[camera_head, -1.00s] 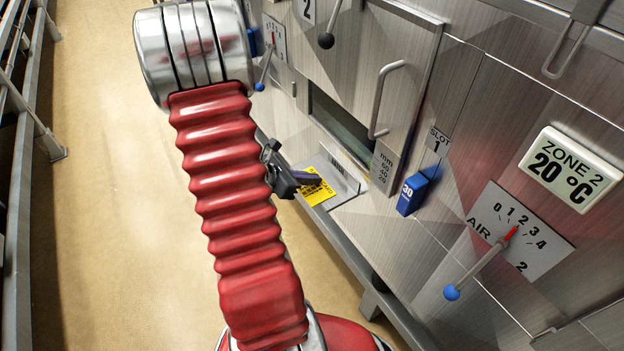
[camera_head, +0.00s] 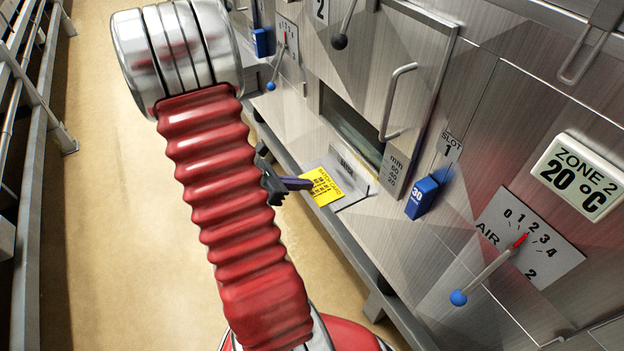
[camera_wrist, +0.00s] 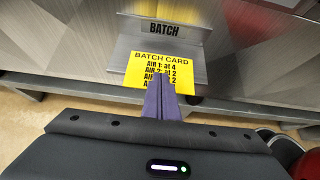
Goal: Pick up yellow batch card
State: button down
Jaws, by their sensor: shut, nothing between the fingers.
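The yellow batch card (camera_head: 320,187) lies in the metal card holder (camera_head: 349,183) on the machine front, its near edge sticking out. In the wrist view the card (camera_wrist: 160,66) shows printed lines starting "AIR 1: at 4", and the holder (camera_wrist: 195,48) carries a "BATCH" label. My gripper (camera_head: 308,184) is beside the card's outer edge, fingers pointing at it. In the wrist view my gripper's purple fingers (camera_wrist: 161,86) are together and overlap the card's lower edge in the picture. Nothing shows gripped between them; whether they touch the card is unclear.
A blue slot 1 tag (camera_head: 422,198) and a blue-knobbed air lever (camera_head: 485,274) are on the panel to the right. A hatch handle (camera_head: 393,103) stands out above the holder. A rail (camera_head: 345,238) runs below. The floor (camera_head: 120,220) at left is clear.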

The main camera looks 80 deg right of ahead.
jog(key=w+a, duration=0.4)
jog(key=shift+w+a, duration=0.2)
jog(key=shift+w, duration=0.05)
dwell(0.3)
jog(key=w+a+r+m+t+y, duration=0.1)
jog(key=w+a+r+m+t, duration=0.2)
jog(key=w+a+r, duration=0.45)
jog(key=w+a+r+m+t+y, duration=0.1)
jog(key=w+a+r+m+t, duration=0.3)
jog(key=a, duration=0.6)
jog(key=w+a+r+m+t+y, duration=0.1)
jog(key=a+r, duration=0.4)
jog(key=a, duration=0.6)
jog(key=w+a+r+t+y, duration=0.1)
jog(key=a+r+t+y, duration=0.3)
jog(key=a, duration=0.7)
notch_tip(320, 180, up, 2)
jog(key=shift+r+m+t+y, duration=0.15)
jog(key=shift+m+t+y, duration=0.2)
jog(key=shift+t, duration=0.45)
jog(key=shift+d, duration=0.1)
